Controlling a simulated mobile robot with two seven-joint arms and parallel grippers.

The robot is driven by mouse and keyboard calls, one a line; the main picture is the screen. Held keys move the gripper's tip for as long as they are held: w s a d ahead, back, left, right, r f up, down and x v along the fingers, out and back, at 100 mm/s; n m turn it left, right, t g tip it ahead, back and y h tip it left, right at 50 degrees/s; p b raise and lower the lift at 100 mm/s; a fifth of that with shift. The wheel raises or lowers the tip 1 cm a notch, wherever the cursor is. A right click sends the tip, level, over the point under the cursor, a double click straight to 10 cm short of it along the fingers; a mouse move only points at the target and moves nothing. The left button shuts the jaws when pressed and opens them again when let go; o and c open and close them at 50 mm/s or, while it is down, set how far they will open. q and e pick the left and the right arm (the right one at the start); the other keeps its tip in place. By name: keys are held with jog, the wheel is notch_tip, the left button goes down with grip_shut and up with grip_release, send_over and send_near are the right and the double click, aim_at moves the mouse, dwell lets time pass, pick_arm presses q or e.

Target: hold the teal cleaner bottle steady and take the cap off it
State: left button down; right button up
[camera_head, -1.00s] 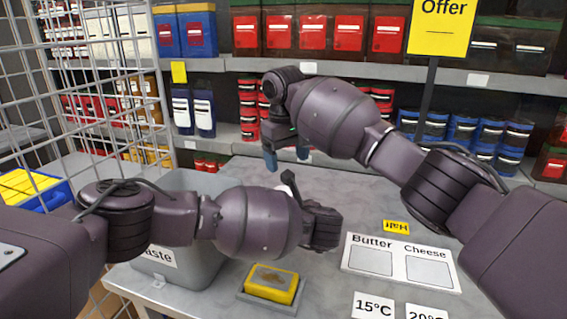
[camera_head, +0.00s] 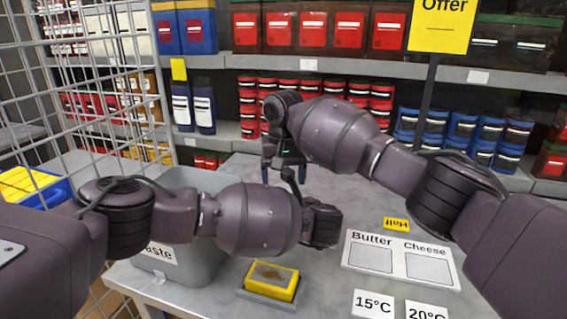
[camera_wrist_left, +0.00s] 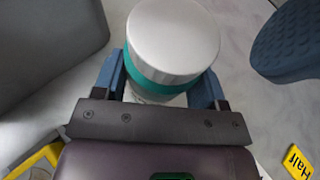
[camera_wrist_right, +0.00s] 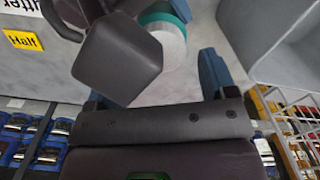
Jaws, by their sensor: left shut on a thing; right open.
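The teal cleaner bottle (camera_wrist_left: 153,76) shows from above in the left wrist view, with a round white cap (camera_wrist_left: 173,38) over a teal band. My left gripper (camera_wrist_left: 160,88) is shut on the bottle below the cap, one finger on each side. In the head view the left gripper's fingers and the bottle are hidden behind my arms. My right gripper (camera_head: 284,172) is open, pointing down above the table; one finger shows beside the cap in the left wrist view, apart from it. In the right wrist view the bottle (camera_wrist_right: 168,42) is partly covered by my left arm.
A yellow sponge (camera_head: 272,279) lies in a small tray in front. A Butter/Cheese board (camera_head: 400,280) and a yellow Half label (camera_head: 396,224) lie on the right. Stocked shelves (camera_head: 400,70) run behind; a wire cage is left.

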jog(key=shift+f, duration=1.6)
jog(key=shift+c, duration=0.3)
jog(key=c, duration=0.9)
jog(key=n, duration=0.7)
jog(key=o, duration=1)
jog(key=shift+o, duration=0.2)
jog(key=shift+r, duration=0.15)
